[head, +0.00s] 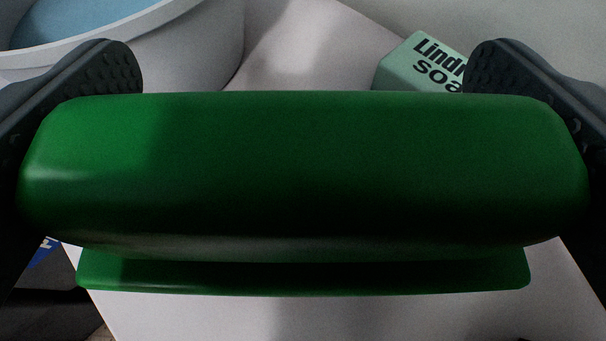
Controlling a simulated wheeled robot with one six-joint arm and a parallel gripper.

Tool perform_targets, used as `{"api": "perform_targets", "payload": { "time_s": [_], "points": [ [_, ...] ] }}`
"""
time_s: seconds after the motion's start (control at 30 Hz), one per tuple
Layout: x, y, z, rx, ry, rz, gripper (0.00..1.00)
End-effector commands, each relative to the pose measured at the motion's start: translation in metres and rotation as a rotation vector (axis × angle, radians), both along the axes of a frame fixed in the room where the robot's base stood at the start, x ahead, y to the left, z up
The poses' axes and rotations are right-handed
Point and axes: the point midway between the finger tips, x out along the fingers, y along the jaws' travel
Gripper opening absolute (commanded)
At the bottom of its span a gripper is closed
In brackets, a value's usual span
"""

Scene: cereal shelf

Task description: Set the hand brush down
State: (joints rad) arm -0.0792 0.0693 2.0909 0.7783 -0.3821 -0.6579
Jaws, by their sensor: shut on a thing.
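The green hand brush (300,165) fills the middle of the head view, lying lengthwise across the picture. My gripper (305,150) is shut on it, with one dark finger at its left end and one at its right end. A thinner green edge of the brush shows below its rounded body. Its underside is hidden, so I cannot tell whether it touches the white surface (300,315) below.
A white round tub (190,45) with blue contents (75,20) stands at the back left. A pale green soap box (405,65) stands at the back right, partly behind the right finger. Bare white surface shows between them and in front.

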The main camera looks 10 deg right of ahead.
Motion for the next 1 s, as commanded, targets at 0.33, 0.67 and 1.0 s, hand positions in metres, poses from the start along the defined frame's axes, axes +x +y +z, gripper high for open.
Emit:
{"api": "perform_targets", "payload": {
  "time_s": [0.33, 0.67, 1.0],
  "points": [
    [0.0, 0.0, -0.032, 0.001, 0.001, 0.001, 0.65],
    [0.0, 0.0, -0.034, 0.0, 0.001, 0.001, 0.98],
    [-0.002, 0.001, -0.03, 0.001, 0.0, 0.001, 1.0]
  ]
}}
